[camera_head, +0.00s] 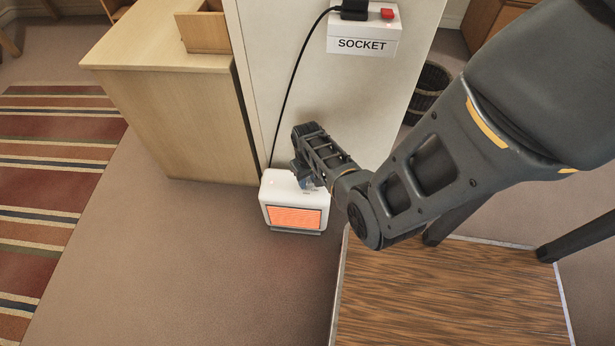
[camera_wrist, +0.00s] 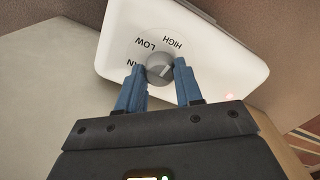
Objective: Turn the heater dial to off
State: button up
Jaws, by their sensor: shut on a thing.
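The white heater (camera_head: 293,190) stands on the floor against the white wall panel, its front grille glowing orange. In the wrist view the heater's top (camera_wrist: 225,62) carries a grey round dial (camera_wrist: 158,66). The labels HIGH, LOW and one ending in "AN" show around the dial; its other lettering is hidden by my fingers. A light pointer mark shows on the dial, but I cannot tell which label it faces. My gripper (camera_wrist: 161,75), with blue fingers, is shut on the dial, one finger each side. In the head view my gripper (camera_head: 304,176) reaches down to the heater's top.
A red light (camera_wrist: 228,97) glows on the heater's top. A black cord runs up to a plug (camera_head: 354,10) in the box marked SOCKET (camera_head: 362,42), beside a red switch (camera_head: 387,13). A wooden desk (camera_head: 185,125) stands left; a wood-topped table (camera_head: 450,295) is at lower right.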

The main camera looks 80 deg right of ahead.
jog(key=n, duration=0.4)
jog(key=shift+n+p, duration=0.3)
jog(key=n, duration=0.5)
jog(key=shift+n, duration=0.3)
jog(key=n, duration=0.9)
jog(key=shift+n, duration=0.3)
jog(key=o, duration=1)
jog(key=shift+o, duration=0.2)
